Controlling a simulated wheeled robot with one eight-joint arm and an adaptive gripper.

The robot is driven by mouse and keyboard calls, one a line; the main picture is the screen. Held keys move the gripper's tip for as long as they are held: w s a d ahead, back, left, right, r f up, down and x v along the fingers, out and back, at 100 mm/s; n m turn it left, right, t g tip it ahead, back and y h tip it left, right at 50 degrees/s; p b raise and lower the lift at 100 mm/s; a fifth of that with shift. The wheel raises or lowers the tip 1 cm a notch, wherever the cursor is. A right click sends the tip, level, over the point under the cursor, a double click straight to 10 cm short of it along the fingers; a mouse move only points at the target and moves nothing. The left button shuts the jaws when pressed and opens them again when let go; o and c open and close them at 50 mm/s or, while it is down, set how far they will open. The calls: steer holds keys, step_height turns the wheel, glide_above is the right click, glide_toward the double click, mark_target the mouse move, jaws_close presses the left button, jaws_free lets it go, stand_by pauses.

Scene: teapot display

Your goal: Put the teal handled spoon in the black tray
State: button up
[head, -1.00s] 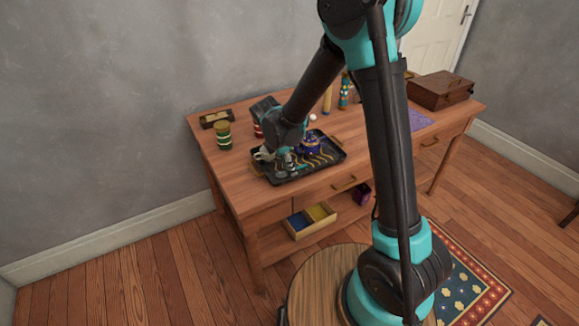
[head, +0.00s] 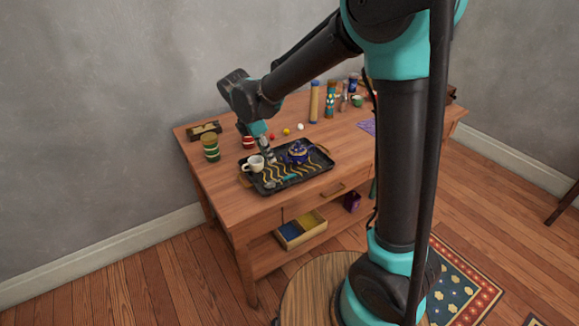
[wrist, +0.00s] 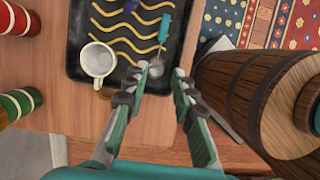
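The teal-handled spoon (head: 288,179) lies in the black tray (head: 311,173), near its front edge. In the wrist view the spoon's teal handle (wrist: 164,28) points up the picture, and its metal bowl lies near the tray's (wrist: 74,30) lower edge. My gripper (head: 266,153) is raised above the tray, near the white cup. In the wrist view my gripper (wrist: 161,72) has its fingers apart with nothing held between them. The spoon bowl shows below and between the fingertips, apart from them.
A white cup (head: 254,164) and a blue teapot (head: 297,152) stand in the tray. A green striped jar (head: 211,147) is left of it. Small balls, bottles and a purple cloth are farther back. An open compartment box (head: 300,230) is below the tabletop.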

steer(key=s+d+f+m+y, duration=0.1)
steer(key=s+d+m, duration=0.1)
steer(key=d+m, duration=0.45)
steer(key=s+d+m+y, duration=0.1)
steer(key=s+d+m, duration=0.15)
steer(key=d, duration=0.65)
steer(key=s+d+f+m+t+y, duration=0.1)
steer(key=s+d+f+m, duration=0.4)
steer(key=s+d+m, duration=0.5)
steer(key=d+m+t, duration=0.1)
steer(key=d+m, duration=0.1)
steer(key=m, duration=0.3)
steer(key=shift+s+f+t, duration=0.3)
steer(key=shift+s, duration=0.1)
